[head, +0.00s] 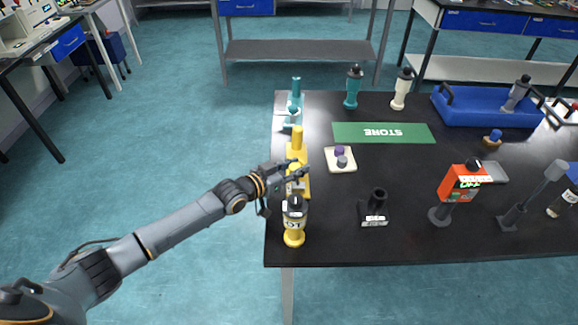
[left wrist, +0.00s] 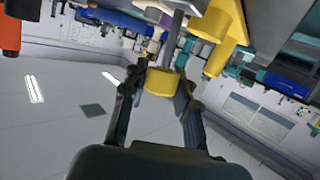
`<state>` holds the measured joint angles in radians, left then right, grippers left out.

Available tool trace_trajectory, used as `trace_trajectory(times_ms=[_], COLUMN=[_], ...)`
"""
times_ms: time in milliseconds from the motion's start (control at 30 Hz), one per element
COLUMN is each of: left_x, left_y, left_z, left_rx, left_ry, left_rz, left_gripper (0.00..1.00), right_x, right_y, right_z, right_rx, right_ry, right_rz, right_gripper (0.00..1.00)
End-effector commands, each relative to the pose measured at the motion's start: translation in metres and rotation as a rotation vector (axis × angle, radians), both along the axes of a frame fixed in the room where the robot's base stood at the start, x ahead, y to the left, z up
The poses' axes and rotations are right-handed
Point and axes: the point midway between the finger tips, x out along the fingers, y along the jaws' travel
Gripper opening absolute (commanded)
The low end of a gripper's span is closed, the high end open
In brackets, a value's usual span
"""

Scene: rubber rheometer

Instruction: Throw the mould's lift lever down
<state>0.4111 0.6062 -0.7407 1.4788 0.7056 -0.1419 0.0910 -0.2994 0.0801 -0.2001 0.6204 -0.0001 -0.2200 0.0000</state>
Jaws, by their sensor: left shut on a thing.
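A yellow upright device (head: 298,146) stands near the left edge of the black table, apparently the mould with its lever. My left gripper (head: 297,172) reaches across its front from the left. In the left wrist view, the gripper's fingers (left wrist: 158,90) are shut on a short yellow grip (left wrist: 160,82). A grey rod (left wrist: 174,38) runs up from this grip, beside a larger yellow body (left wrist: 225,22). In the head view my fingers partly cover the device, so the lever's exact tilt is unclear. My right gripper is not in view.
A white pad (head: 350,166) with small knobs, a black holder (head: 376,208), a green STORE mat (head: 420,133) and a teal device (head: 295,93) are nearby. The table's left edge (head: 269,225) is close.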

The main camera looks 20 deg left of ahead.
Motion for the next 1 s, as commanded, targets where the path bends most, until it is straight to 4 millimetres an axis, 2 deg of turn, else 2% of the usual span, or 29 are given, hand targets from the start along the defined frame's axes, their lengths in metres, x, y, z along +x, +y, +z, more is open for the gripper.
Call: trace_trajectory(times_ms=[33,233,400,800,1000], left_x=[0.003,0.009,0.010,0.015,0.017], left_y=[-0.005,-0.019,-0.024,-0.042,-0.048], left_z=[0.008,0.005,-0.002,-0.006,-0.012], left_rx=[0.047,0.224,0.301,0.507,0.596], left_ry=[0.018,0.074,0.093,0.154,0.180], left_rz=[-0.001,-0.002,-0.002,-0.001,-0.002], left_gripper=[0.00,0.00,0.00,0.00,0.00], right_x=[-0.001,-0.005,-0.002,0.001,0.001], right_y=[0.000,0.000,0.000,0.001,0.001], right_z=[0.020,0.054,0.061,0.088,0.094], right_rx=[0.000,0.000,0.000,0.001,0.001], right_ry=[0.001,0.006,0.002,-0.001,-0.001], right_rz=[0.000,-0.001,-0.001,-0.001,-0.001], right_gripper=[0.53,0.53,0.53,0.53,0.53])
